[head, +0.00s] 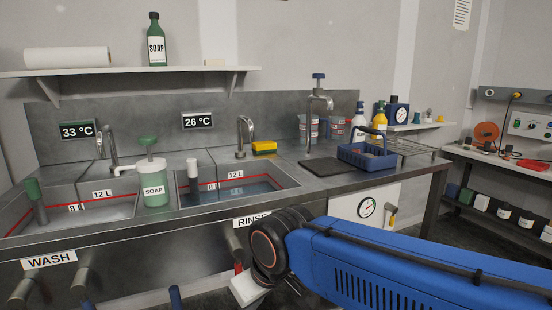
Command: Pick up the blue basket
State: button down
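The blue basket (366,160) stands upright on the steel counter, right of the rinse sink, in the head view. Its blue handle arches up above the rim. Something greyish shows inside it, too small to make out. My blue arm crosses the lower right of the view, in front of the counter and well apart from the basket.
A dark mat (325,168) lies left of the basket, and a wire rack (405,146) is to its right. A tap (320,105), beakers (337,128) and spray bottles (358,122) stand behind. A soap jar (154,184) and yellow sponge (264,147) are by the sinks.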

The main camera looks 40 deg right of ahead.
aim_at(386, 160)
jog(key=z, duration=1.7)
jog(key=u, duration=0.45)
jog(key=j+u, duration=0.6)
jog(key=u, duration=0.15)
jog(key=i+j+u, duration=0.15)
jog(key=u, duration=0.25)
jog(key=i+j, duration=0.15)
jog(key=j, duration=0.2)
jog(key=i+j, duration=0.15)
jog(key=j, duration=0.2)
jog(key=z, duration=0.4)
jog(key=l+z, duration=0.4)
jog(key=l, duration=0.15)
jog(key=l+z, duration=0.35)
jog(key=l, duration=0.2)
jog(key=i, duration=0.05)
